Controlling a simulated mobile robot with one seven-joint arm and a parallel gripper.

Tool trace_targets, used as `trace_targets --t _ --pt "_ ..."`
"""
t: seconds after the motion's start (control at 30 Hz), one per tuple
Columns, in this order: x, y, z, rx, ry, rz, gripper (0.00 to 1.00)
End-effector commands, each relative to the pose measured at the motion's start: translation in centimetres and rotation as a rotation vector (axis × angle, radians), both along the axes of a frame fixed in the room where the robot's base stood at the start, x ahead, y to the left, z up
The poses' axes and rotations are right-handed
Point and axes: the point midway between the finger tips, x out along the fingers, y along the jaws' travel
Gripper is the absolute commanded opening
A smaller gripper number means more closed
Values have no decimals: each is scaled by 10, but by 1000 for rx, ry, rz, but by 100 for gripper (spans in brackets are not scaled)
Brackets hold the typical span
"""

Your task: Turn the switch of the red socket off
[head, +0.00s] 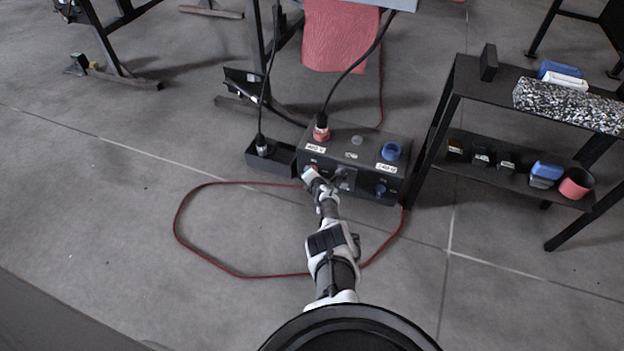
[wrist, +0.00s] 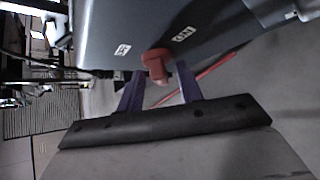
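The dark power box (head: 354,140) stands on the floor in the middle of the head view. The red socket (head: 321,134) is on its top left, with a black plug and cable in it. The red switch (wrist: 158,64) sticks out of the box's front face in the wrist view, between two white labels; the right one appears to read ON. In the head view my gripper (head: 312,175) reaches the front left of the box and largely covers this switch. In the wrist view my gripper (wrist: 160,78) is open, with purple fingertips either side of the switch; contact is unclear.
A blue socket (head: 391,151) and blue switch (head: 380,189) are at the box's right. A black tray (head: 270,160) adjoins its left side. A red cable (head: 240,274) loops on the floor in front. A black shelf (head: 480,120) stands close on the right.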

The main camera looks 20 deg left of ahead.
Motion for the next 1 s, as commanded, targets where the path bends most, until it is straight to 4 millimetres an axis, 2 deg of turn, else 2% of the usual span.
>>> trace_targets --t 0.37,0.6,0.73,1.0 --pt "2 2 -1 1 0 -1 36" --pt "2 2 -1 1 0 -1 8" --pt "2 3 1 -30 3 3 8" --pt "2 6 0 -220 9 5 8"
